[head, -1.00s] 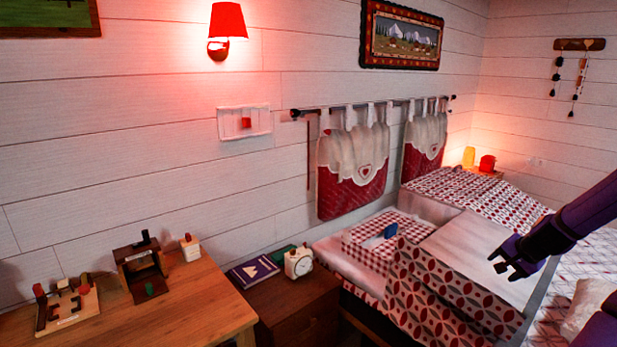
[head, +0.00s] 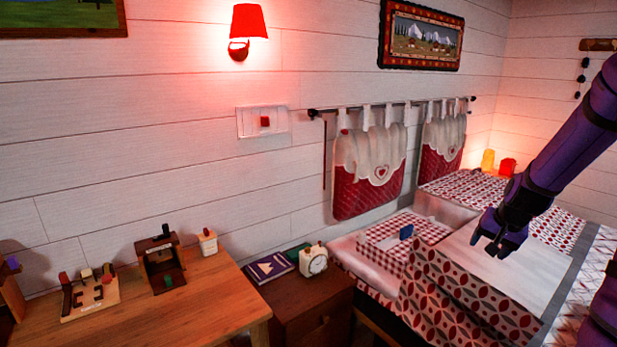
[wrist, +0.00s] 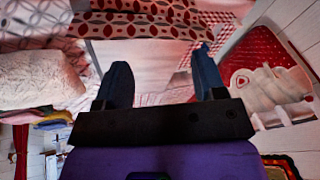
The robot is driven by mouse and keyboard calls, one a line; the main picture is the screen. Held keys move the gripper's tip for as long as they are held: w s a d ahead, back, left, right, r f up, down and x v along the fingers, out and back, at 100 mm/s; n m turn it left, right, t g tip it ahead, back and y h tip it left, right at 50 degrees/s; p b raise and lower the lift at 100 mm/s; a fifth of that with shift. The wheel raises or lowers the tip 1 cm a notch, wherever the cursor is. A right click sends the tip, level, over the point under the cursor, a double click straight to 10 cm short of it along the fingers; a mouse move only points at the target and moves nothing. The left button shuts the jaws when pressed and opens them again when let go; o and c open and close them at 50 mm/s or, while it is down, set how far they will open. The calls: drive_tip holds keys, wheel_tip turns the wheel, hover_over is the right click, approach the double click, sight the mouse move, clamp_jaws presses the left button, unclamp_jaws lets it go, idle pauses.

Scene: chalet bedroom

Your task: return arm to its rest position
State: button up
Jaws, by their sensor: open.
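My gripper (head: 491,238) is at the right of the head view, at the end of my purple arm. It is above the bed's white sheet (head: 520,275), with a gap I cannot judge exactly. In the wrist view my gripper (wrist: 162,85) shows two dark fingers held wide apart, with nothing between them but the bedding behind. The fingers are empty. Part of my arm runs out of the head view at the right edge.
The bed has red patterned covers (head: 465,300) and a checked box-like item (head: 385,240) with a blue thing in it. A nightstand (head: 305,305) bears a white clock (head: 313,260) and books. A wooden desk (head: 215,300) stands left. Red-and-white hangings (head: 367,175) line the wall.

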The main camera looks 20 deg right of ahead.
drive_tip(key=s+a+r+n+h, duration=0.1)
drive_tip(key=s+a+r+n, duration=0.15)
drive_tip(key=a+r, duration=0.65)
drive_tip(key=s+a+r+n, duration=0.25)
drive_tip(key=a+r, duration=0.35)
drive_tip(key=a, duration=0.5)
drive_tip(key=s+a+r+n, duration=0.2)
drive_tip(key=s+a+r, duration=0.1)
drive_tip(key=s+a, duration=0.2)
drive_tip(key=s+a+r+n+t+y, duration=0.1)
drive_tip(key=s+a+r+n, duration=0.1)
drive_tip(key=s, duration=0.7)
drive_tip(key=a+r, duration=0.1)
drive_tip(key=a, duration=0.1)
drive_tip(key=shift+s+a+r+n+y, duration=0.15)
drive_tip(key=shift+a+r+n+y, duration=0.15)
drive_tip(key=shift+a+r+n, duration=0.1)
